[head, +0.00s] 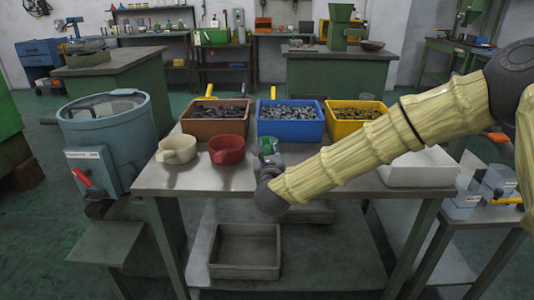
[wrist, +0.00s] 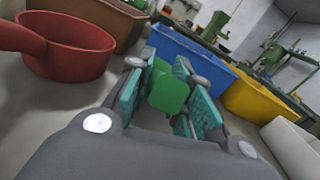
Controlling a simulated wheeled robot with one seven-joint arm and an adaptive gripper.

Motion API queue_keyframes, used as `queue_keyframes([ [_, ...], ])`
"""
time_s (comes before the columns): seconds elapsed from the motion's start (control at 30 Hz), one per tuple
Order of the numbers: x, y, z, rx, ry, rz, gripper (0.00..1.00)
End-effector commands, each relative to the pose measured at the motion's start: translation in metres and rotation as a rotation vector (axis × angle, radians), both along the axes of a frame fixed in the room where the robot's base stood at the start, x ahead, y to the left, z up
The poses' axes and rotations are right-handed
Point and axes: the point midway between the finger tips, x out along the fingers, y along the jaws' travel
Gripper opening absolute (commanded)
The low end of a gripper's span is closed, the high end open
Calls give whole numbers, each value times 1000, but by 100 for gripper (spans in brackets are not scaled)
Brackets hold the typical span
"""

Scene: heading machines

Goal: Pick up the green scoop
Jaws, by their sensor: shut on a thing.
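The green scoop (wrist: 168,92) shows in the wrist view between the teal finger pads of my gripper (wrist: 166,86). The pads close on it from both sides, and only a green rounded part of it is visible. In the head view a bit of green (head: 268,145) shows just past my gripper (head: 268,163), in front of the blue bin. My wrist and fingers hide most of the scoop there. I cannot tell whether the scoop touches the table.
A red scoop (head: 227,150) and a cream scoop (head: 177,149) stand left of my gripper on the metal table (head: 200,182). Brown (head: 213,128), blue (head: 290,130) and yellow (head: 343,128) bins of small parts line the back. A white tray (head: 420,172) is at the right.

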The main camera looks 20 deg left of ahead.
Motion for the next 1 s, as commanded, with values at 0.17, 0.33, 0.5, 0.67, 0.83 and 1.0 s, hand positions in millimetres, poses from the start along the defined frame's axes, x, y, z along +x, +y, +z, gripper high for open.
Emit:
queue_keyframes([
  [0.17, -4, -5, 21, 2, 2, 0, 0],
  [0.33, -25, -27, 23, 1, 1, 1, 0],
  [0.5, -50, -54, 27, 1, 3, 1, 0],
  [0.67, -74, -80, 30, 1, 1, 0, 0],
  [0.83, -93, -100, 33, 2, 1, 0, 0],
  [1.0, -104, -112, 34, 0, 1, 1, 0],
])
